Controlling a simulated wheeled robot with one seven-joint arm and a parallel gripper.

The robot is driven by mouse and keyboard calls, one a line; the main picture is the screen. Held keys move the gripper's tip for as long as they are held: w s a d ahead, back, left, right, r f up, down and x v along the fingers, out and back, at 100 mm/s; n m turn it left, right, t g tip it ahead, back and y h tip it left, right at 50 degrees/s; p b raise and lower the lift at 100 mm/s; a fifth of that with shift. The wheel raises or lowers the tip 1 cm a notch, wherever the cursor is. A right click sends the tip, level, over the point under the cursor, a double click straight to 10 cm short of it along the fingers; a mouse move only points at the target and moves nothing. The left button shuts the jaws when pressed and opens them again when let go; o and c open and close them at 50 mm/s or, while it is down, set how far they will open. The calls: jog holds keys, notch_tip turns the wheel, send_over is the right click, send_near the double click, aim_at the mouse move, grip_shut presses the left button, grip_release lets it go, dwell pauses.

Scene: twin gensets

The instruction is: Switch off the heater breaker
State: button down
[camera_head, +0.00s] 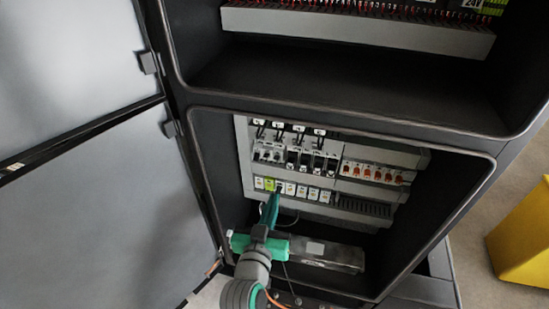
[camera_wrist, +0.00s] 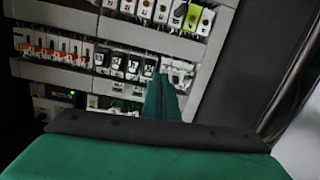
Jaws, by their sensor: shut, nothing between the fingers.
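The breakers sit in rows on a panel inside the open lower cabinet bay. Several breakers with black levers (camera_head: 312,161) are mid-row; they also show in the wrist view (camera_wrist: 132,66). Paler grey breakers (camera_head: 268,152) sit to their left in the head view, and at the right in the wrist view (camera_wrist: 179,74). A group with orange-red levers (camera_head: 375,173) is at the right, and at the left in the wrist view (camera_wrist: 56,50). Labels are too small to read, so I cannot tell which is the heater breaker. My gripper (camera_head: 275,194) is shut and empty, its green fingertips (camera_wrist: 162,80) in front of the panel; contact is unclear.
White terminal blocks with a yellow-green one (camera_head: 269,184) run below the breakers. A grey box (camera_head: 330,254) lies at the bay's bottom. The grey door (camera_head: 110,210) stands open at the left. A yellow object (camera_head: 525,240) stands on the floor at the right.

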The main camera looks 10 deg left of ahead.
aim_at(278, 156)
jog(key=w+a+r+m, duration=0.1)
jog(key=w+a+r, duration=0.1)
jog(key=r, duration=0.4)
jog(key=shift+a+m+h, duration=0.4)
jog(key=shift+a, duration=0.2)
jog(key=shift+w+d, duration=0.1)
jog(key=w, duration=0.6)
jog(key=w+f, duration=0.1)
jog(key=w, duration=0.3)
jog(key=shift+d, duration=0.2)
jog(key=shift+d, duration=0.1)
